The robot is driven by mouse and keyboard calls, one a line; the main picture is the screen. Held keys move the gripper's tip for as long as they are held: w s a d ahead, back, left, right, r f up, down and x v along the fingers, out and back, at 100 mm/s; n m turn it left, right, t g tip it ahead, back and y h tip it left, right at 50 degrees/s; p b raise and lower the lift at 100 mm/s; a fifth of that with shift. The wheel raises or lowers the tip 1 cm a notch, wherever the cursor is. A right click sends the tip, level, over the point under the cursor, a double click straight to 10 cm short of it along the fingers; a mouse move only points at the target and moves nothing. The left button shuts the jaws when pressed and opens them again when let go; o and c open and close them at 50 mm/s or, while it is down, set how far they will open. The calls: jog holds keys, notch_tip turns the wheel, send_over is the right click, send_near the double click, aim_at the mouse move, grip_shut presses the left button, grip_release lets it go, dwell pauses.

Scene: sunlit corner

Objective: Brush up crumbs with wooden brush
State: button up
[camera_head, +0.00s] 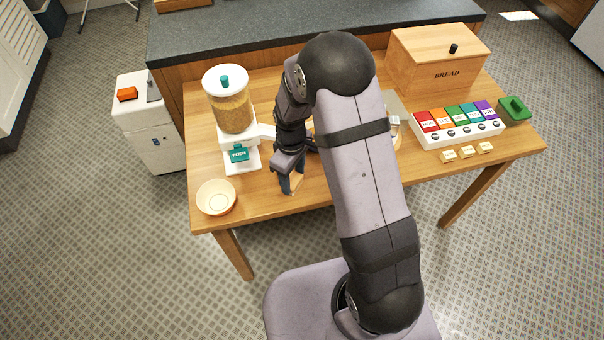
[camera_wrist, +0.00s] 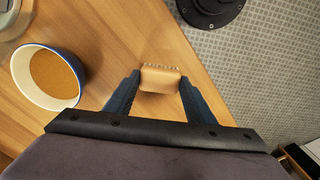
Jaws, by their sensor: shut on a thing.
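My gripper (camera_head: 291,186) is low over the front left part of the wooden table (camera_head: 260,212), right of the bowl. In the wrist view my gripper (camera_wrist: 160,92) is shut on the wooden brush (camera_wrist: 160,80), a small tan block with a row of bristles along its far edge. A bit of the brush (camera_head: 297,186) shows by the fingers in the head view. I cannot tell whether the brush touches the table. I make out no crumbs; my arm hides the middle of the table.

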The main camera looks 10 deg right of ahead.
jog(key=shift+a, duration=1.6)
jog(key=shift+w+d, duration=0.2)
jog(key=shift+d, duration=0.35)
jog(key=shift+w+d, duration=0.15)
jog(key=shift+d, duration=4.85)
jog(key=shift+a+p, duration=0.7)
jog(key=shift+a, duration=4.65)
jog(key=shift+a+r+p, duration=0.1)
jog(key=shift+r+p, duration=0.2)
jog(key=shift+p, duration=0.05)
notch_tip(320, 180, up, 8)
jog(key=p, duration=0.5)
jog(key=shift+f, duration=0.15)
